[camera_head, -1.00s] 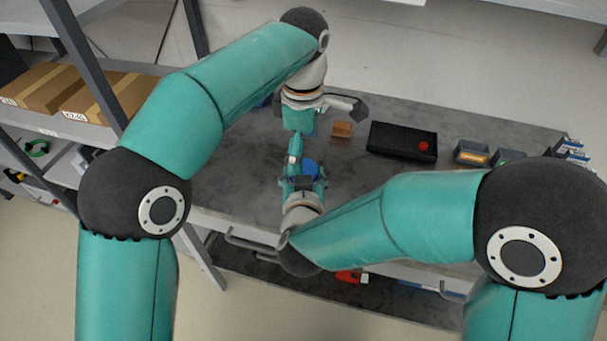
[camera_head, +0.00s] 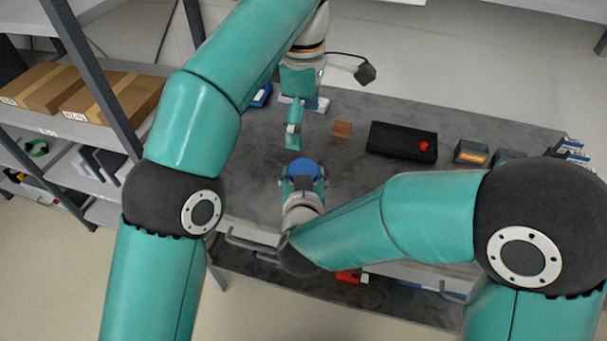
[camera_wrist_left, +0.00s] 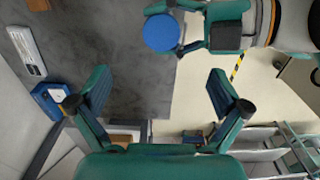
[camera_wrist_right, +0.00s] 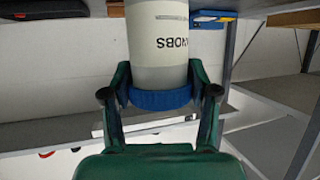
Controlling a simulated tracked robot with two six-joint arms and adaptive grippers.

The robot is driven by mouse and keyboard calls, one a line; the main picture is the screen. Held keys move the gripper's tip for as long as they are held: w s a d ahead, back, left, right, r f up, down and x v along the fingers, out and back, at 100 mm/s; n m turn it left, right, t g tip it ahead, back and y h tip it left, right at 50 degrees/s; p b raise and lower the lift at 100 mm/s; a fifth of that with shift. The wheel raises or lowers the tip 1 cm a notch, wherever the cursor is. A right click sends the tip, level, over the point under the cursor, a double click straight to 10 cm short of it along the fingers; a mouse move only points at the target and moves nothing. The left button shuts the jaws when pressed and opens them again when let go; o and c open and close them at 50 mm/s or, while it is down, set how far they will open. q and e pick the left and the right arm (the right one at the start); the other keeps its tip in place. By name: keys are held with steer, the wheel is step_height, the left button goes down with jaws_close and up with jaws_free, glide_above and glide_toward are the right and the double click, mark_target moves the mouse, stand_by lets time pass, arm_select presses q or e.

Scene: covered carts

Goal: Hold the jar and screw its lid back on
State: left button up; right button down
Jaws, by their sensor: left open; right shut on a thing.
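The jar (camera_wrist_right: 160,40) has a white body with dark lettering and shows in the right wrist view. Its round blue lid (camera_head: 303,169) is at the jar's top end, with no visible gap; how tightly it is screwed cannot be told. The lid's top also shows in the left wrist view (camera_wrist_left: 161,32). My right gripper (camera_head: 303,183) is shut on the jar, its fingers at either side near the lid. My left gripper (camera_head: 292,141) is open and empty, beyond the jar and apart from it. Its two spread fingers show in the left wrist view (camera_wrist_left: 155,92).
A grey worktop (camera_head: 240,180) lies beneath. A small orange-brown block (camera_head: 342,129) and a black case (camera_head: 402,142) with a red knob lie to the right. Small bins (camera_head: 471,152) stand farther right. A shelf with cardboard boxes (camera_head: 45,88) is at the left.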

arm_select(q)
steer(key=shift+r, duration=0.35)
steer(key=shift+a, duration=0.1)
